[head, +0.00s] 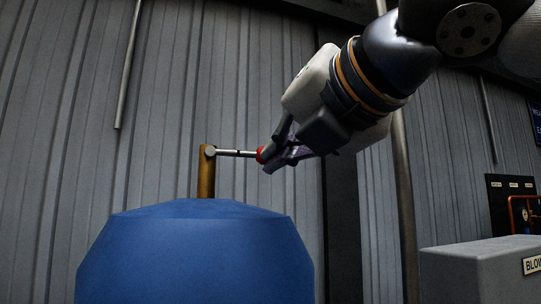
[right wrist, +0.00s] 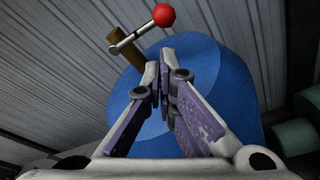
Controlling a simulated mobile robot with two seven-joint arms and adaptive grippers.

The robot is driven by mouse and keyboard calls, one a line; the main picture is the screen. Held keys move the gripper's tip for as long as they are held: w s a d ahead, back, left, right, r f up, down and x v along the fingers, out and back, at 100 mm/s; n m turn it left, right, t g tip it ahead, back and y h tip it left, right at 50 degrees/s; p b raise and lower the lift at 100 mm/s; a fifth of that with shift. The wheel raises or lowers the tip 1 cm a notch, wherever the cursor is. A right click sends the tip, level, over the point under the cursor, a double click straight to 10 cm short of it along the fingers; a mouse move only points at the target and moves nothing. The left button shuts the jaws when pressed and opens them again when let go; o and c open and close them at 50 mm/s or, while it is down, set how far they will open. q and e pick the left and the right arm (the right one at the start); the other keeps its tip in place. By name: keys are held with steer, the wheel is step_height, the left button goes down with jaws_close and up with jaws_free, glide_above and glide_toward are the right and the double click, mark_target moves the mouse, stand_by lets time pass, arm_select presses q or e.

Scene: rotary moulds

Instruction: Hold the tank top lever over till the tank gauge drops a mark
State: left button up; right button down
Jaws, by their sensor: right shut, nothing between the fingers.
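A blue tank (head: 195,260) stands in the lower left of the head view and behind my fingers in the right wrist view (right wrist: 238,92). A brown post (head: 206,177) rises from its top. From the post a thin metal lever (head: 236,153) points right, about level, ending in a red knob (head: 261,155). My right gripper (head: 270,160) is shut and empty at the knob end. In the right wrist view the red knob (right wrist: 164,15) shows beyond the closed fingertips (right wrist: 160,72), apart from them in the picture. Contact is unclear. No tank gauge and no left gripper are visible.
A grey box (head: 475,262) with a partly cut-off label stands at the lower right. Behind it are a dark panel (head: 497,190) and an orange frame (head: 512,215). A vertical pipe (head: 405,205) runs before the ribbed wall. The space left of the post looks clear.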

mark_target(240, 154)
steer(key=x, duration=0.8)
steer(key=shift+w, duration=0.15)
